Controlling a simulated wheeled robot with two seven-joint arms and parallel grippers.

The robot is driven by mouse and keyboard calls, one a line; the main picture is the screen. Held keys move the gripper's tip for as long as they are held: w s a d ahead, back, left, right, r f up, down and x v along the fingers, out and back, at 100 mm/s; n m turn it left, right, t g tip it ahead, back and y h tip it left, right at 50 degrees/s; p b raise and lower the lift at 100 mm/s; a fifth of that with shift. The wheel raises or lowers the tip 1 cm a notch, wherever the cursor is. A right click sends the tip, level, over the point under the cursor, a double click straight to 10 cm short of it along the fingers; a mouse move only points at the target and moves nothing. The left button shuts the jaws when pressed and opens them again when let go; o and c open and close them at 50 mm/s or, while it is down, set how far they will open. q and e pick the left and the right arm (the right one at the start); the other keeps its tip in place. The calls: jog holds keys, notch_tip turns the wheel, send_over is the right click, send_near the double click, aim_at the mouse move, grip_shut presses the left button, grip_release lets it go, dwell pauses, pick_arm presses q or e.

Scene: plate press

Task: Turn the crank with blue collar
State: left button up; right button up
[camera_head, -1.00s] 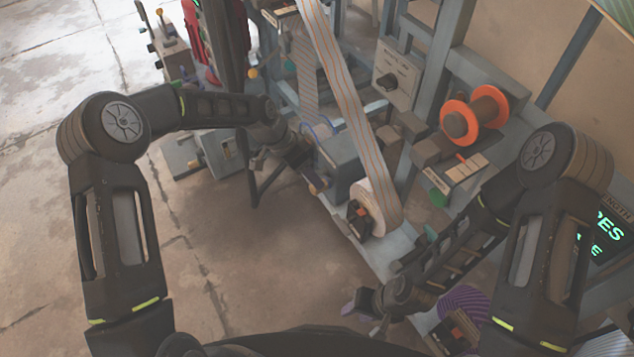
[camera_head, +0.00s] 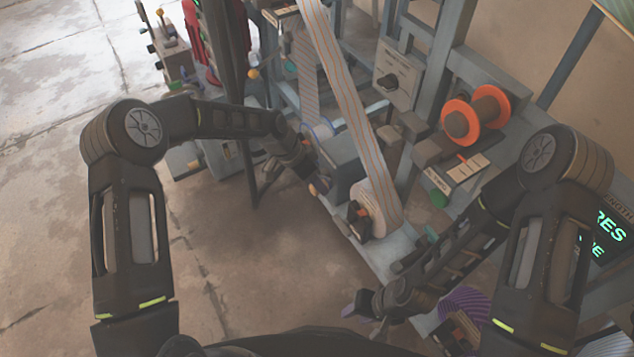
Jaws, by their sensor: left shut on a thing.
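My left gripper (camera_head: 307,170) is at the left side of the grey machine box (camera_head: 346,161), shut on the crank's handle, which its fingers mostly hide. A small pinkish-brown knob (camera_head: 319,188) shows just below the fingertips. A thin blue curved band (camera_head: 322,131) shows above the box, close to the gripper; I cannot tell whether it is the crank's collar. My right gripper (camera_head: 362,312) hangs low at the front, apart from the crank, with purple fingertips; its opening is unclear.
A striped paper web runs down to a white roll (camera_head: 376,208) right of the box. An orange-flanged spool (camera_head: 474,115) sits farther right. A purple striped roll (camera_head: 462,306) is beside my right gripper. The floor at left (camera_head: 60,240) is clear.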

pick_arm(q)
grip_shut()
dwell(0.8)
